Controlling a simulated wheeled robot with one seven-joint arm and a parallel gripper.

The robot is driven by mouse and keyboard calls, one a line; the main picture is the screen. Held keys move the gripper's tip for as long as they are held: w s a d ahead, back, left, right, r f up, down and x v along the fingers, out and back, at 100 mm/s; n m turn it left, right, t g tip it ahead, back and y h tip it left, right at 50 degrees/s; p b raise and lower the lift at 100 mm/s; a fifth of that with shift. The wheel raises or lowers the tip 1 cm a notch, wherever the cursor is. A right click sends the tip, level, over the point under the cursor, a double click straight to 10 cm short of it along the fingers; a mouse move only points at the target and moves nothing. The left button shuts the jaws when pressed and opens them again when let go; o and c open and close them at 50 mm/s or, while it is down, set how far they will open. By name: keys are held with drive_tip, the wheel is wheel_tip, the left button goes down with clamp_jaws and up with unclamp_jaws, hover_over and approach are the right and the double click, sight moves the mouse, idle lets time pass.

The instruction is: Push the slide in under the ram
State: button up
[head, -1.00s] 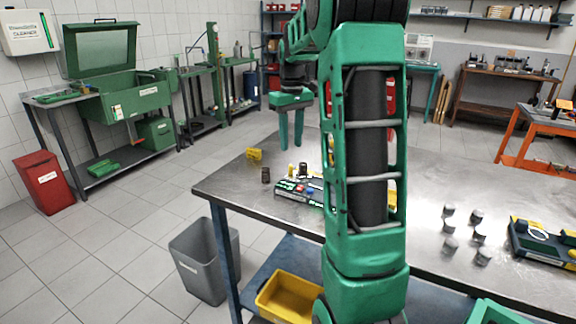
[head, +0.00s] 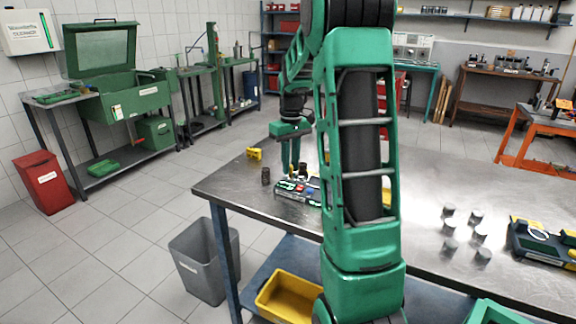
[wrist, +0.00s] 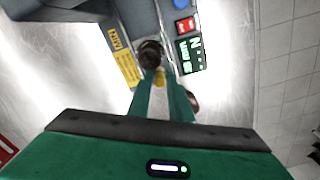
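A small press unit (head: 288,192) with coloured buttons sits near the table's left end. In the wrist view its dark grey housing (wrist: 141,17) shows at the top. A dark round part (wrist: 151,53) shows ahead of my fingertips; I cannot tell whether it belongs to the slide. A small yellow piece (wrist: 160,79) appears between the fingertips. My gripper (head: 291,162) points down at the unit's back left. In the wrist view my gripper (wrist: 159,88) has its fingers apart, with a gap between them. Contact with the yellow piece cannot be told. The ram is not clearly identifiable.
My arm hides the middle of the table. Several metal cylinders (head: 449,228) and another fixture (head: 543,243) are at the right.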

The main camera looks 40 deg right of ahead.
sight(304, 166)
clamp_jaws()
drive_tip(key=shift+s+d, duration=0.25)
drive_tip(key=shift+s, duration=0.5)
drive_tip(key=shift+s+d, duration=0.25)
drive_tip(key=shift+s, duration=0.5)
drive_tip(key=shift+s+d, duration=0.25)
drive_tip(key=shift+s, duration=0.5)
drive_tip(key=shift+o, duration=2.4)
unclamp_jaws()
wheel_tip(304, 166, up, 11)
